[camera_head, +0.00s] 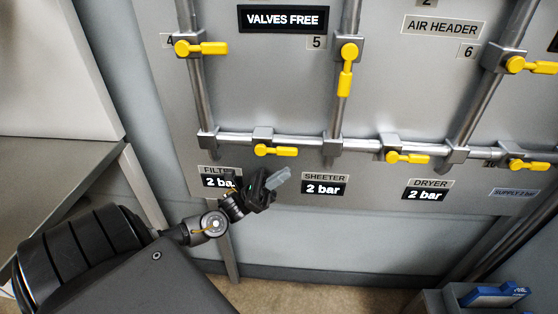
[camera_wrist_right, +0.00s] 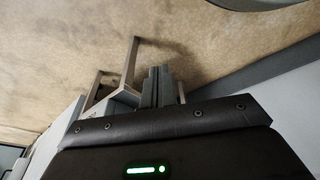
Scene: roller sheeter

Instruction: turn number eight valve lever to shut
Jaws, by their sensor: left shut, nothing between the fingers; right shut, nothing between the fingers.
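A grey valve panel carries several yellow levers. All three lie roughly along the horizontal pipe (camera_head: 300,142). No number eight plate is readable, so I cannot tell which lever is number eight. My left gripper (camera_head: 278,178) is shut and empty, just below the left lower lever and apart from it in the picture. My right gripper (camera_wrist_right: 158,86) is shut and empty, away from the panel.
Upper levers show at plate 4 (camera_head: 205,48), plate 5 (camera_head: 346,75) and near plate 6 (camera_head: 532,66); the plate 5 lever hangs down along its pipe. The VALVES FREE sign (camera_head: 283,18) is at the top. A grey table (camera_head: 50,165) stands left, a blue object (camera_head: 494,295) lower right.

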